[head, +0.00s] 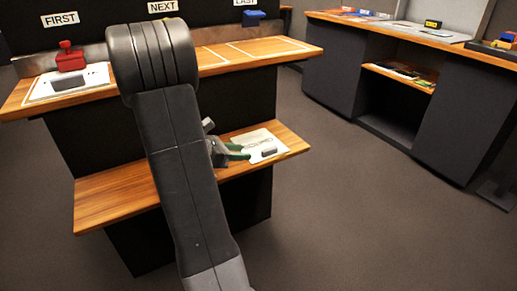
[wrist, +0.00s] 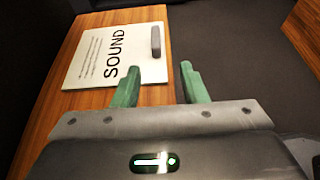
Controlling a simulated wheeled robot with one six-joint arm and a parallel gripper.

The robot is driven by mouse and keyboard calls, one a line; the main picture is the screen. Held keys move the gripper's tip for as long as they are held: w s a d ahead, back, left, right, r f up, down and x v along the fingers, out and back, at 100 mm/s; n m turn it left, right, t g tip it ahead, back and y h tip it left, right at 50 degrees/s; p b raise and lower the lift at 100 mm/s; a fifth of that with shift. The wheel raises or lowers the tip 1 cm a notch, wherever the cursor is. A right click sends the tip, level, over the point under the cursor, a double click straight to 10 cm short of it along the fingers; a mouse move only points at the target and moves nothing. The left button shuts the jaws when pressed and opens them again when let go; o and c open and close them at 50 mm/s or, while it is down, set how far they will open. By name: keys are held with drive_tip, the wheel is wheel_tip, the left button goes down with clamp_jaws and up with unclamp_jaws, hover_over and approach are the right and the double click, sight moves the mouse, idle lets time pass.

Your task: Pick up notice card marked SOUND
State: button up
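The notice card marked SOUND (wrist: 98,58) is a white card with a large printed word, smaller lines of text and a grey raised handle (wrist: 155,41) near one edge. It lies flat on the lower wooden shelf, and in the head view it (head: 258,142) sits near the shelf's right end. My gripper (wrist: 160,82) has green fingers spread apart with nothing between them. The fingers are just short of the card, with the handle beyond their tips. In the head view my gripper (head: 240,151) is at the card's left side, partly hidden by my arm.
The upper counter (head: 215,57) holds another white card (head: 68,84) with a grey handle and a red object (head: 70,57) below the FIRST sign. A blue object (head: 253,18) is below LAST. A second desk (head: 420,50) with items stands at right. Open floor (head: 370,220) lies between.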

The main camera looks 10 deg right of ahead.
sight(263, 151)
drive_tip(key=b+x, duration=0.1)
drive_tip(key=x, duration=0.3)
drive_tip(key=shift+d+f, duration=0.1)
drive_tip(key=shift+w+b+x, duration=0.2)
drive_tip(key=shift+b+x, duration=0.35)
drive_tip(key=shift+x, duration=0.8)
drive_tip(key=shift+w+b+x, duration=0.2)
drive_tip(key=shift+b+x, duration=0.35)
drive_tip(key=shift+x, duration=0.75)
drive_tip(key=shift+c, duration=0.2)
clamp_jaws()
